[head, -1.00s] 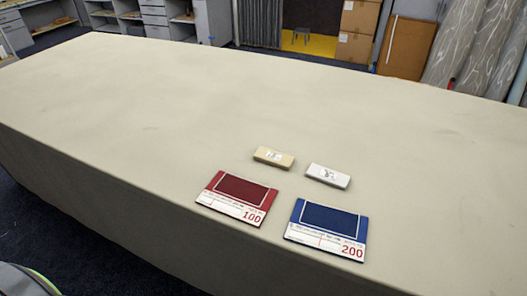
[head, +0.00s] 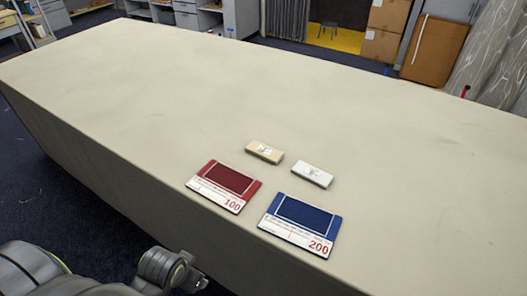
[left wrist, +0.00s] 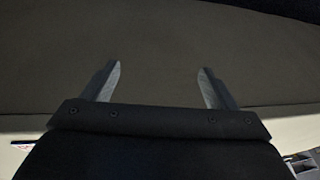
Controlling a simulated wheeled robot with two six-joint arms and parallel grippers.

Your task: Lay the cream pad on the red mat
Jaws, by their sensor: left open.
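The cream pad (head: 264,152) lies flat on the table, just behind the red mat (head: 223,186) and apart from it. The red mat is marked 100, and its dark red panel is bare. My left gripper (left wrist: 160,78) is open and empty in the left wrist view, its two fingers apart in front of dark cloth. In the head view my left arm is low at the bottom left, off the table's near edge and well short of the mat and pad. My right gripper is in neither view.
A white pad (head: 312,174) lies right of the cream pad, behind a blue mat (head: 301,225) marked 200. The long cloth table (head: 150,100) is otherwise clear. Its near edge runs close in front of both mats.

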